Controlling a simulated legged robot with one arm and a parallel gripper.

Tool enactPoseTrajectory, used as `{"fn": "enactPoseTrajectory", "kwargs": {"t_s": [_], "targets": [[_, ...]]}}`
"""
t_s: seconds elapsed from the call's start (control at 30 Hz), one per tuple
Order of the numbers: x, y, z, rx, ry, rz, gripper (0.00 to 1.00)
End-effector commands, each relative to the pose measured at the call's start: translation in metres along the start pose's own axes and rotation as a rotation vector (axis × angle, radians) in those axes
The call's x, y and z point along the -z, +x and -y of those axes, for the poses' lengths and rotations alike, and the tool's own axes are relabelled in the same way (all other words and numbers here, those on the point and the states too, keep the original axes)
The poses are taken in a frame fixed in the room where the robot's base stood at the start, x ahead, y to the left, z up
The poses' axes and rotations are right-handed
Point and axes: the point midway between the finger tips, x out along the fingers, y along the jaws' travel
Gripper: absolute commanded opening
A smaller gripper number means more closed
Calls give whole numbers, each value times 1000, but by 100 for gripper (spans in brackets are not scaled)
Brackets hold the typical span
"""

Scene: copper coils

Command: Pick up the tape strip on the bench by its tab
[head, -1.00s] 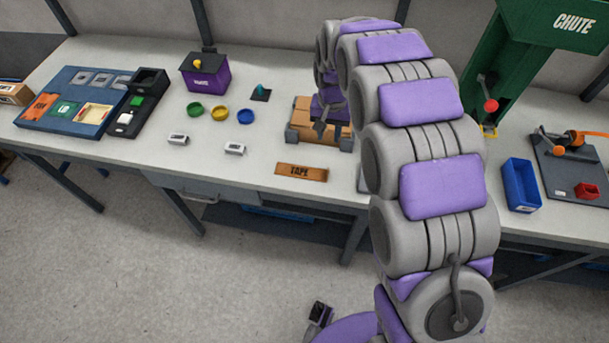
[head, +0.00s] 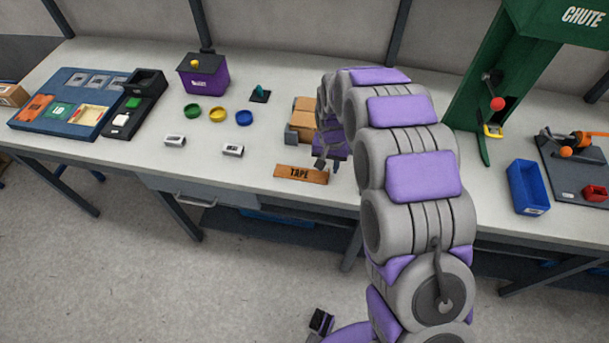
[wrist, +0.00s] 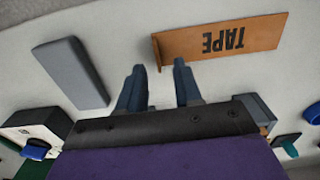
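An orange-brown piece lettered TAPE (head: 301,174) lies near the front edge of the bench. It also shows in the wrist view (wrist: 222,38), with its lettering upside down. My gripper (head: 328,166) is low over the bench, just behind the right end of this piece in the head view.
A grey slab (wrist: 70,72) lies beside the fingers in the wrist view; my arm hides that area in the head view. Brown boxes (head: 302,118) stand behind my gripper.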

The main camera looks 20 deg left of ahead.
Motion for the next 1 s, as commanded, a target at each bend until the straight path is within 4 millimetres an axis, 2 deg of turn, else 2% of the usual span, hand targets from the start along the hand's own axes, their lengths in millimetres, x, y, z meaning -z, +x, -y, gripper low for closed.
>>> {"fn": "enactPoseTrajectory", "kwargs": {"t_s": [0.03, 0.13, 0.4, 0.77, 1.0], "targets": [[0, 12, -2, 0, 0, 3, 34], [-1, 23, -1, 0, 1, 3, 34], [0, 26, -1, 1, 1, 0, 34], [0, 26, -1, 0, 0, 0, 0], [0, 26, -1, 0, 0, 0, 0]]}}
